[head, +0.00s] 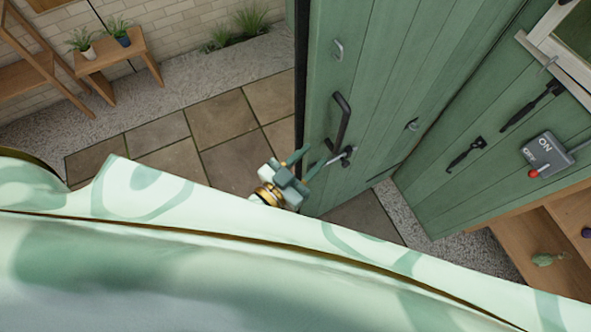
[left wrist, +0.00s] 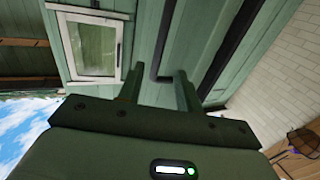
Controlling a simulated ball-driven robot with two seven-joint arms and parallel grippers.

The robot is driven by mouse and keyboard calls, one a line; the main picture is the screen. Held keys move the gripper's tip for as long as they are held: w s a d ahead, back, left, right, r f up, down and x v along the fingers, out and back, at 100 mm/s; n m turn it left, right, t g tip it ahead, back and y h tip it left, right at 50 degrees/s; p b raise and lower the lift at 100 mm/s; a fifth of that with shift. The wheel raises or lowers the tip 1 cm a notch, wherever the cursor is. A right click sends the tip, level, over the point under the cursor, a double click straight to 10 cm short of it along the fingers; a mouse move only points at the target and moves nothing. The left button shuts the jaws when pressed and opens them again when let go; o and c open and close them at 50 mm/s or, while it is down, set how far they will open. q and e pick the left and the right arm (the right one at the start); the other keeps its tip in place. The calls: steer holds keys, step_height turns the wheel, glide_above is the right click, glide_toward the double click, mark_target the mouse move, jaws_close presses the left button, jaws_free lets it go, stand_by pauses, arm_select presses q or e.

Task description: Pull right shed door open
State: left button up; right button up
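The green plank shed door (head: 375,75) stands upright at the centre right of the head view, at an angle to the green wall on its right. Its black bar handle (head: 341,122) is on the near face, with a metal latch (head: 346,155) just below. My left gripper (head: 311,160) is open beside the lower end of the handle. In the left wrist view its two fingers (left wrist: 159,88) are spread, with the black handle (left wrist: 160,72) showing beyond and between them. I cannot tell whether they touch it. My right gripper is in neither view.
The green wall (head: 450,190) carries hanging tools and a grey ON/OFF switch box (head: 547,154). A wooden shelf (head: 560,235) stands at the lower right. A bench (head: 112,50) with potted plants is far left. Stone paving (head: 220,115) left of the door is clear.

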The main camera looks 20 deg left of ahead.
arm_select(q)
steer(key=shift+v, duration=2.35)
steer(key=s+a+f+g+y+b, duration=0.2)
steer(key=s+a+f+g+b, duration=0.3)
steer(key=f, duration=1.4)
steer(key=s+a+f+g+y+b, duration=0.3)
steer(key=s+f+b, duration=0.6)
steer(key=f, duration=0.9)
steer(key=s+a+f+n+g+y+b, duration=0.1)
steer(key=s+a+f+g+y+b, duration=0.1)
steer(key=s+a+f+g+b, duration=0.5)
steer(key=s+f, duration=0.3)
steer(key=f, duration=0.3)
steer(key=s+f, duration=0.2)
steer(key=f, duration=0.4)
steer(key=shift+s+a+f+y, duration=0.35)
steer(key=shift+s+a+y, duration=0.05)
